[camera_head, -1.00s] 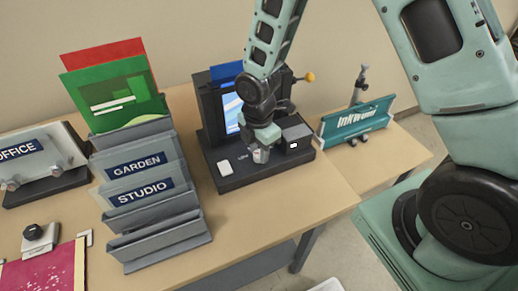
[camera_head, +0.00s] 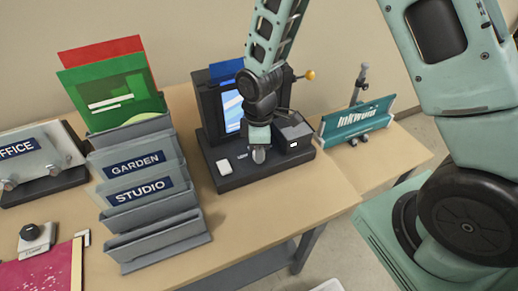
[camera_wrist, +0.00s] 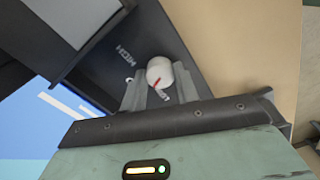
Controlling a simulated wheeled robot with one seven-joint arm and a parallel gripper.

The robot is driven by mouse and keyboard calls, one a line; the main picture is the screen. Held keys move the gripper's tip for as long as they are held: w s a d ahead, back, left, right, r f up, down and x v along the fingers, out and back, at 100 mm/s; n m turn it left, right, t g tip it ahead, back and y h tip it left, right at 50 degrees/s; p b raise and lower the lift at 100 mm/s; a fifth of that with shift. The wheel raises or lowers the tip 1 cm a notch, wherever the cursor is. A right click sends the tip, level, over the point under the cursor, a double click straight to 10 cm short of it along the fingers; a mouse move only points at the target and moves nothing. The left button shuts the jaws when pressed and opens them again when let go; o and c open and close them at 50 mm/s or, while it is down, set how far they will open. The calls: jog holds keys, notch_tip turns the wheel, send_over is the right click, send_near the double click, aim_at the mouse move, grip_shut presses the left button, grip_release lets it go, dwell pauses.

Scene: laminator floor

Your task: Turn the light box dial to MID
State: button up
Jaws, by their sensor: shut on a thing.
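The light box (camera_head: 228,184) is a black unit with a lit blue-white screen and a flat base on the table. Its dial (camera_wrist: 160,72) is a round pale knob with a red mark, seen in the wrist view. The word HIGH (camera_wrist: 125,52) is printed to the dial's upper left. Another label below the dial is partly hidden and I cannot read it surely. My gripper (camera_head: 259,155) points down at the front of the base, and in the wrist view its fingers (camera_wrist: 160,85) are shut on the dial. The red mark lies on the dial's lower left side.
A grey rack (camera_head: 160,244) with GARDEN and STUDIO signs stands left of the light box. A teal Inkwell sign (camera_head: 357,120) stands to its right. A small dark block (camera_head: 293,138) sits on the base beside my gripper.

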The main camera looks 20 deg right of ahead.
jog(key=shift+m, duration=2.2)
jog(key=o, duration=1)
jog(key=shift+c, duration=0.2)
jog(key=shift+r, duration=0.1)
notch_tip(320, 180, up, 17)
jog(key=b, duration=0.2)
jog(key=shift+w+r, duration=0.15)
jog(key=shift+d, duration=0.1)
